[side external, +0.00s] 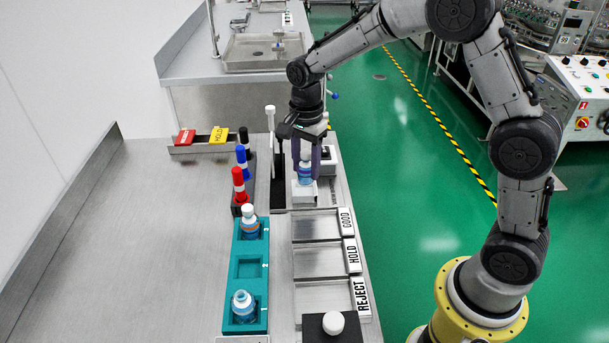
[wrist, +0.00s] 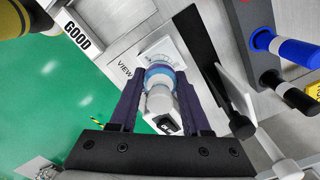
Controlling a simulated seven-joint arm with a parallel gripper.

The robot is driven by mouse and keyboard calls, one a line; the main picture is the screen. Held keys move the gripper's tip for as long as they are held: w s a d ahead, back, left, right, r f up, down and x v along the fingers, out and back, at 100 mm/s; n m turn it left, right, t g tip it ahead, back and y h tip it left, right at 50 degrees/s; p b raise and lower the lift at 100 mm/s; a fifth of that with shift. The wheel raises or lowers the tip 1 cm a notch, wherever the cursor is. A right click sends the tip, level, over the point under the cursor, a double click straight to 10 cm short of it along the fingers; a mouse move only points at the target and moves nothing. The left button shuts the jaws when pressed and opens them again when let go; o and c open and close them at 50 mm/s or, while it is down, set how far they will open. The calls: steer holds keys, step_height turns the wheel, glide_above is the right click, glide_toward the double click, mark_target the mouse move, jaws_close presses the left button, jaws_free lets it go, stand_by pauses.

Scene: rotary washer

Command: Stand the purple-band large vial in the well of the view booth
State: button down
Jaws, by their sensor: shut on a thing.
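My gripper (side external: 305,166) points down at the view booth, its two dark purple fingers shut on the large vial (side external: 305,178). The vial is upright, clear, with a blue-violet band and white cap; it also shows between the fingers in the wrist view (wrist: 160,92). The view booth has a white base (side external: 302,196) and a dark back panel (side external: 279,185). The vial's lower end is at or just over the base; the well is hidden, so I cannot tell whether the vial is seated.
A teal rack (side external: 248,269) holds two other vials, with its middle slot empty. Markers (side external: 240,185) stand left of the booth, beside a white-topped post (side external: 270,112). GOOD, HOLD and REJECT trays (side external: 318,262) lie in front, empty. The left of the table is clear.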

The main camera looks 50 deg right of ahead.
mark_target(305, 176)
steer(key=shift+w+f, duration=0.2)
steer(key=shift+f, duration=1.55)
steer(key=shift+f, duration=0.15)
steer(key=shift+c, duration=1.8)
jaws_free()
step_height(305, 176, up, 12)
steer(key=shift+r, duration=0.2)
steer(key=s+r+n+t, duration=0.2)
steer(key=s+r+n, duration=0.3)
steer(key=s, duration=0.3)
steer(key=s+d+n+t, duration=0.1)
steer(key=s+n+t, duration=0.2)
steer(key=s+n, duration=0.8)
steer(key=s, duration=0.8)
steer(key=shift+f+n+t, duration=0.3)
steer(key=shift+f+n, duration=0.05)
steer(key=shift+n, duration=0.05)
